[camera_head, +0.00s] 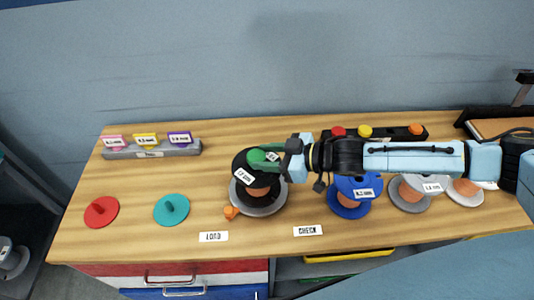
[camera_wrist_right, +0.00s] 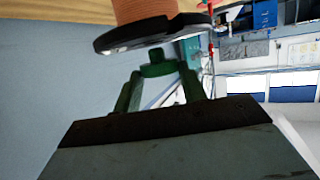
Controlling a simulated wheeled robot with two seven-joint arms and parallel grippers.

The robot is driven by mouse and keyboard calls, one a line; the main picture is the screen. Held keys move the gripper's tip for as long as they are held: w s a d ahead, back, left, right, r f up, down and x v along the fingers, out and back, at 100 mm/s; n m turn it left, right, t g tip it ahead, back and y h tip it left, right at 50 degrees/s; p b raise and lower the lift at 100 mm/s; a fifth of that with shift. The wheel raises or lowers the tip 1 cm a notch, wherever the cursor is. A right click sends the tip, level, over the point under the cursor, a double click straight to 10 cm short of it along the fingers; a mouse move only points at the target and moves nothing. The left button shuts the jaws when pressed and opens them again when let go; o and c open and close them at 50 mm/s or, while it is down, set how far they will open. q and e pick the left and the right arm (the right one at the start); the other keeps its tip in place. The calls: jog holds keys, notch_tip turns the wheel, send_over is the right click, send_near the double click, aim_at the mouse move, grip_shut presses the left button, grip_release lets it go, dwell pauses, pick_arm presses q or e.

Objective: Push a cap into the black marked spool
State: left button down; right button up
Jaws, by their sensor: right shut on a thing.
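The black marked spool (camera_head: 241,166) has a white label, a copper-coloured winding and a grey round base, and stands upright on the table. Its black flange (camera_wrist_right: 150,35) and winding also show in the right wrist view. My right gripper (camera_head: 268,158) is shut on a small green cap (camera_head: 256,155) above the spool's top. In the right wrist view the cap (camera_wrist_right: 157,65) sits between the green fingertips, close to the flange; I cannot tell whether they touch. My arm partly hides the spool's right side. My left gripper is not in view.
A red disc (camera_head: 101,211) and a teal disc (camera_head: 172,209) lie at the left. A grey tag rack (camera_head: 125,154) stands behind them. A small orange piece (camera_head: 231,212) lies by the spool. A blue spool (camera_head: 348,209) and grey spools stand under my right arm, before a black rack (camera_head: 397,133).

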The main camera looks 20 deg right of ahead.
jog(key=shift+f, duration=0.2)
jog(key=shift+f+b, duration=0.7)
jog(key=shift+f, duration=0.4)
jog(key=shift+s+f, duration=0.15)
jog(key=shift+f, duration=0.15)
jog(key=o, duration=1)
jog(key=shift+d, duration=0.1)
jog(key=shift+o, duration=0.2)
jog(key=v, duration=1.3)
jog(key=shift+r, duration=0.4)
